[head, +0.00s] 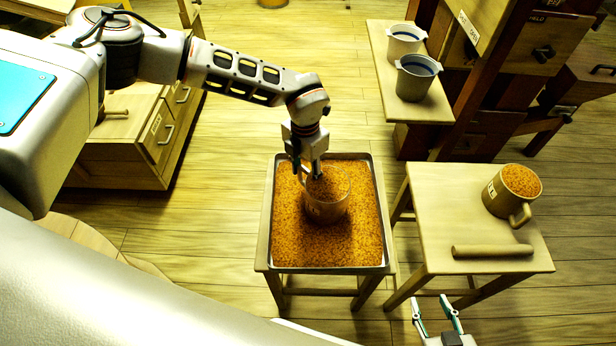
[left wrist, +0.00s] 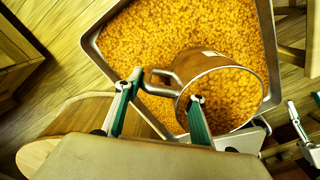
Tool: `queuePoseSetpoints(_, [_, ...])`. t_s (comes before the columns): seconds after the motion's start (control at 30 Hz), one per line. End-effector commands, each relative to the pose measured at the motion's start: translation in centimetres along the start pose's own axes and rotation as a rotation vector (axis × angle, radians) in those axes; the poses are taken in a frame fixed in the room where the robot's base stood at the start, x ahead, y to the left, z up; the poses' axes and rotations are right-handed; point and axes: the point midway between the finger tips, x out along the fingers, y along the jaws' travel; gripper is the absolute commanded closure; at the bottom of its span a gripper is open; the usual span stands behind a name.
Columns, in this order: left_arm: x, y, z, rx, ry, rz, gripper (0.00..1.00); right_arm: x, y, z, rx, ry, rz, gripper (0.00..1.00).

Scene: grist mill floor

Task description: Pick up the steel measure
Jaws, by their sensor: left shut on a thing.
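The steel measure (head: 324,211) is a metal cup with a side handle, standing in grain inside a metal-rimmed tray (head: 265,232). Grain shows inside it. My left gripper (head: 308,170) reaches down at the measure's far-left side. In the left wrist view, its green-padded fingers (left wrist: 163,92) are shut on the handle of the measure (left wrist: 197,65). The measure looks upright in the head view; whether its base touches the tray floor is hidden by grain. My right gripper (head: 437,303) is open and empty at the bottom, in front of the right table.
A small table (head: 440,200) at right holds a labelled grain-filled mug (head: 512,190) and a wooden rod (head: 492,251). Two pale buckets (head: 416,80) stand on a shelf behind. A drawer cabinet (head: 125,150) is at left. Floor between is clear.

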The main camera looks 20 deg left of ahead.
Motion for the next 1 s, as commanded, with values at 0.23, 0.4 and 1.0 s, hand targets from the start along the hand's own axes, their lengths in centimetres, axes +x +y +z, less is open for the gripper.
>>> queuePoseSetpoints(0.23, [-6.0,0.1,0.4,0.000,-0.014,0.002,1.00,-0.5,0.1,-1.4,0.008,0.016,-0.001,0.60])
queuePoseSetpoints(0.4, [-10.2,0.1,0.4,-0.001,-0.013,0.002,1.00,-0.8,-0.2,-1.4,0.014,0.010,-0.008,0.60])
queuePoseSetpoints(1.0, [-18.8,0.0,0.2,0.000,-0.007,0.000,1.00,-1.3,-0.6,-1.4,0.024,0.004,-0.015,0.60])
